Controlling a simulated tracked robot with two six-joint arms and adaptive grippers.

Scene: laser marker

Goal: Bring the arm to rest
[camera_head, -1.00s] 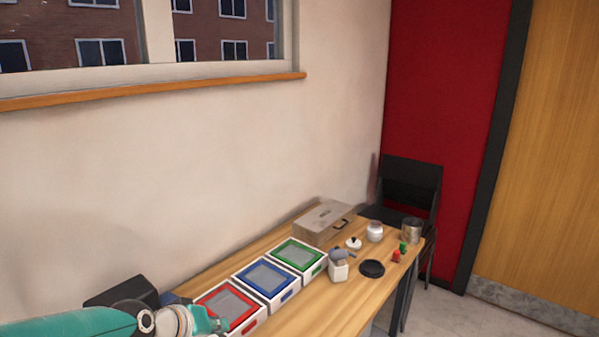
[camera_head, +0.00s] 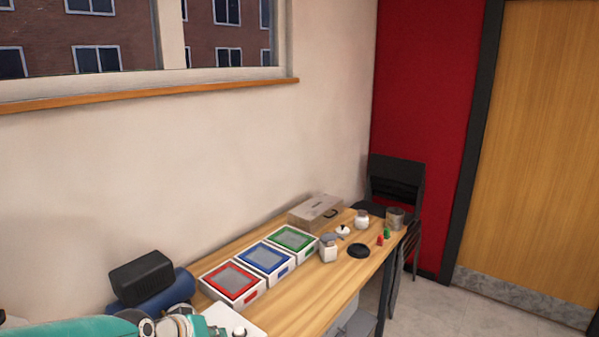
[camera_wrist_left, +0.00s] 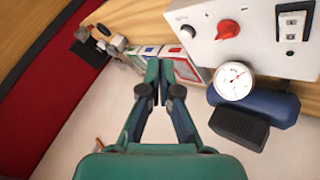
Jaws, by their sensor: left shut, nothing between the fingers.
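My left arm (camera_head: 85,328), teal with pale joints, enters the head view at the bottom left; its fingers are out of sight there. In the left wrist view my left gripper (camera_wrist_left: 160,92) is shut and empty, its two dark teal fingers close together. They point toward the table, in front of the trays and left of a white control panel (camera_wrist_left: 262,50). My right gripper is in neither view.
The wooden table (camera_head: 325,293) holds red (camera_head: 232,283), blue (camera_head: 265,259) and green (camera_head: 293,240) framed trays, a case (camera_head: 315,212), jars and a black disc (camera_head: 358,251). A black box (camera_head: 141,276) and blue cylinder (camera_head: 158,303) stand near my arm. A chair (camera_head: 395,183) is behind.

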